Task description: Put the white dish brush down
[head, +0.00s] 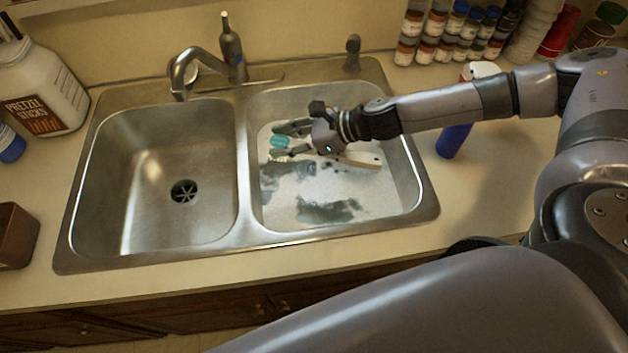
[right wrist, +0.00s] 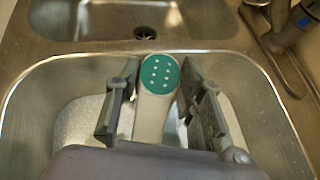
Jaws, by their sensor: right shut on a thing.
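The white dish brush (head: 358,161) is in my right gripper (head: 279,142), over the right sink basin (head: 405,180). Its pale handle sticks out to the right below the wrist in the head view, and its teal back shows between the fingertips. In the right wrist view the brush (right wrist: 153,112) lies between the two fingers, with its teal oval with white dots facing the camera. My right gripper is shut on it. Whether the brush touches the basin floor is hard to tell. My left gripper is not in view.
The left basin (head: 160,155) is empty, with a dark drain (head: 184,192). The faucet (head: 190,65) and a dark bottle (head: 232,48) stand behind. A blue bottle (head: 453,140) stands right of the sink. A pretzel container (head: 45,90) is at left; spice jars (head: 440,35) line the back.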

